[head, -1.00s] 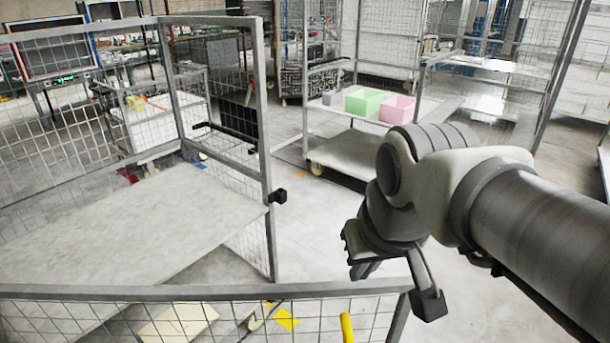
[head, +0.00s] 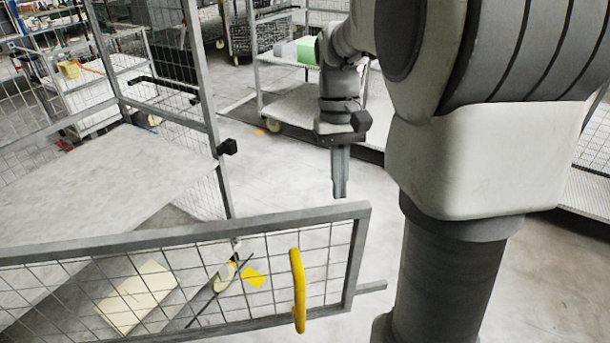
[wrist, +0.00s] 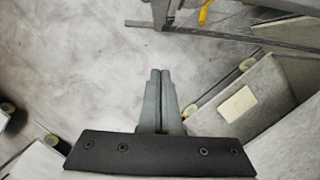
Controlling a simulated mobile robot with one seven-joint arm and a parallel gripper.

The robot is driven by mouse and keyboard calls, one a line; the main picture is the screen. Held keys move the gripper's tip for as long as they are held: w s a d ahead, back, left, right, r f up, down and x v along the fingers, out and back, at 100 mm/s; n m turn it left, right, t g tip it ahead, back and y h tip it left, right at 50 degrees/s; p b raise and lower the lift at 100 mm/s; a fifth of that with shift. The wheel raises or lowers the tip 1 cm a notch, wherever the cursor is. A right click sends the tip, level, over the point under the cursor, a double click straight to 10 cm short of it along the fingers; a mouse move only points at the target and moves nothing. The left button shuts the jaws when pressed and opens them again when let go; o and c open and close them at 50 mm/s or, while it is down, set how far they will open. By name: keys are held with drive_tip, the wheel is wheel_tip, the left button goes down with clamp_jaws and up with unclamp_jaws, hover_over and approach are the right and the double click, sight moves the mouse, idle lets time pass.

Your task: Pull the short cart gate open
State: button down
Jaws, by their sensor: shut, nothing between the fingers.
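The short cart gate (head: 180,238) is a low grey mesh frame across the front of the cart in the head view. Its yellow handle (head: 298,290) stands upright near its right end. The gate's free end is apart from the cart's corner post (head: 214,130), so a gap shows between them. My gripper (head: 340,192) points down beyond the gate's top rail, above the floor, touching neither gate nor handle. In the wrist view my gripper (wrist: 161,75) is shut and empty. The yellow handle (wrist: 205,13) shows at the top edge there.
The cart's grey shelf (head: 110,175) lies behind the gate. Another cart (head: 300,105) with a green bin (head: 306,50) stands further back. A yellow marker (head: 253,278) shows through the mesh. The floor (head: 290,175) around my gripper is clear.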

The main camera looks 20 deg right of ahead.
sight(346, 245)
drive_tip(key=s+f, duration=0.2)
drive_tip(key=f, duration=0.1)
drive_tip(key=s+f+b, duration=0.1)
drive_tip(key=s+f, duration=0.1)
drive_tip(key=f, duration=0.1)
drive_tip(key=s+a+f, duration=0.1)
drive_tip(key=s+f, duration=0.1)
drive_tip(key=f, duration=0.1)
drive_tip(key=shift+s+f+b, duration=0.15)
drive_tip(key=shift+b, duration=0.25)
